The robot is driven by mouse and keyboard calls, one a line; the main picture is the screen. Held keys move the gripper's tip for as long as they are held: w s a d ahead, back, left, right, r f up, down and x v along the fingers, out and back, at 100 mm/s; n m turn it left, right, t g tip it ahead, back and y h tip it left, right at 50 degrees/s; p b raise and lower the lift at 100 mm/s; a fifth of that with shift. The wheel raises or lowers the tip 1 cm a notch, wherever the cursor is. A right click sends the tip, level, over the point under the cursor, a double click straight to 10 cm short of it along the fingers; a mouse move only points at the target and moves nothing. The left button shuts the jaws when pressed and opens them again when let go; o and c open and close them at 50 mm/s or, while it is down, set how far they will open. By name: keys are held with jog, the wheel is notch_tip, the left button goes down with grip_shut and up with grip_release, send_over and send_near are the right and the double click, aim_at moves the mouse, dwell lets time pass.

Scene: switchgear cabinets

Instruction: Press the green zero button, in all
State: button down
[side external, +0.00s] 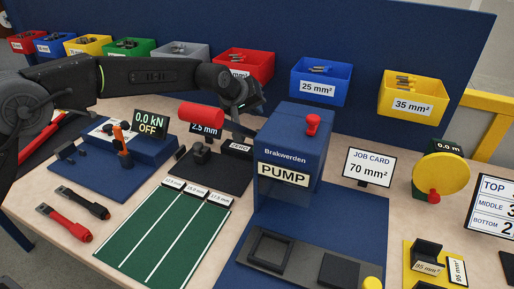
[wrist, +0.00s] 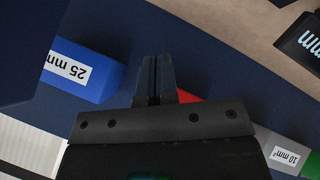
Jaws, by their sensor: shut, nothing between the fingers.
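I cannot pick out a green button in either view. A small white label reading ZERO (side external: 239,147) stands at the back of a dark plate (side external: 225,175), left of the blue pump box (side external: 285,185); the pump and my arm may hide what is beside it. My gripper (side external: 250,106) is at the end of the arm, above and behind that label and close to the pump's upper left edge. In the wrist view my fingers (wrist: 155,75) are shut together and empty, with the bins' back panel beyond them.
Blue 25 mm² (side external: 320,84) and yellow 35 mm² (side external: 412,97) bins hang behind. A red cylinder (side external: 201,114) with a 2.5 mm display stands left of the pump. A display (side external: 152,122) reads 0.0 kN OFF. The job card (side external: 370,166) reads 70 mm².

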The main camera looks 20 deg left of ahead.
jog(key=shift+f, duration=4.4)
jog(key=shift+f, duration=0.1)
jog(key=shift+f, duration=0.3)
jog(key=shift+f, duration=0.55)
jog(key=shift+r, duration=0.95)
jog(key=shift+r, duration=2.5)
